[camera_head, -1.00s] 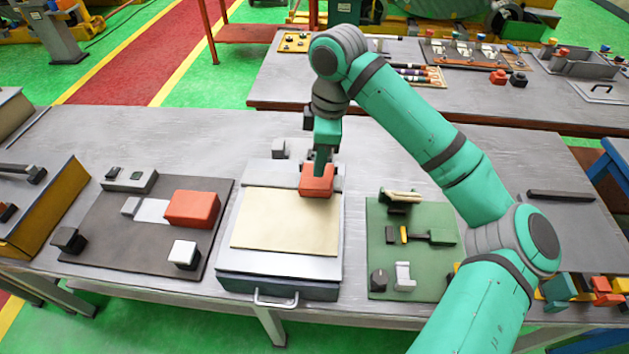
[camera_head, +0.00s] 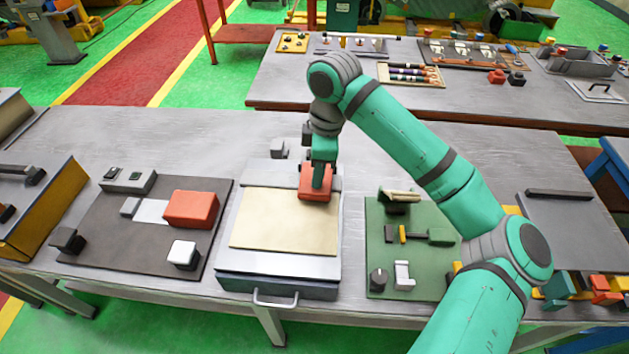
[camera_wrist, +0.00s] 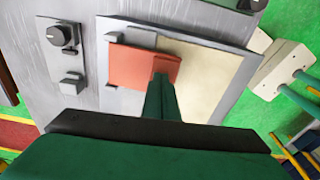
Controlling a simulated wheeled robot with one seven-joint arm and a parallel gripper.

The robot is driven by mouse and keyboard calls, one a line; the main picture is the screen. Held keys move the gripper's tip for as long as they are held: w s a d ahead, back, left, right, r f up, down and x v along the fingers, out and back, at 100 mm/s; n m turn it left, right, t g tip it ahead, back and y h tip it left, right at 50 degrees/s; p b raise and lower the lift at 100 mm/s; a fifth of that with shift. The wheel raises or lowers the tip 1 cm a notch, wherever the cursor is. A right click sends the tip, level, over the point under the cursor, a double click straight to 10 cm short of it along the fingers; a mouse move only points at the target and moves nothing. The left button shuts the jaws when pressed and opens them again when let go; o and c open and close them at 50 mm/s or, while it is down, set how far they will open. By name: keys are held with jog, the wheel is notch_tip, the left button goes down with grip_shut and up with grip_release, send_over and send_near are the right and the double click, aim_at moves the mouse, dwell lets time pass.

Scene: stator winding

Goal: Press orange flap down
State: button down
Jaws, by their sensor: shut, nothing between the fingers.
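The orange flap (camera_head: 308,188) sits at the back edge of a grey box with a cream sheet (camera_head: 285,225) on top. My gripper (camera_head: 320,182) is shut and empty, pointing down with its tips at the flap's upper face. In the wrist view the green fingers (camera_wrist: 161,82) overlap the near edge of the orange flap (camera_wrist: 138,68). They look to be touching it, though the exact contact is hard to tell. The flap appears to lie low, near the level of the cream sheet (camera_wrist: 205,75).
Left of the box is a dark board (camera_head: 130,225) with an orange block (camera_head: 191,209). Right of it is a green board (camera_head: 412,270) with small parts. A small grey block (camera_head: 279,149) stands behind the box. A handle (camera_head: 275,300) is on the box's front.

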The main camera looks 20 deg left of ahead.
aim_at(329, 186)
jog(key=shift+w+d, duration=0.1)
jog(key=shift+d, duration=0.05)
jog(key=shift+w+d+r, duration=0.2)
jog(key=shift+w+d, duration=0.05)
jog(key=shift+d, duration=0.4)
jog(key=shift+w+d+r, duration=0.2)
jog(key=shift+d, duration=0.45)
notch_tip(329, 186, up, 11)
jog(key=shift+w+d, duration=0.2)
jog(key=shift+d, duration=0.25)
jog(key=shift+f, duration=0.15)
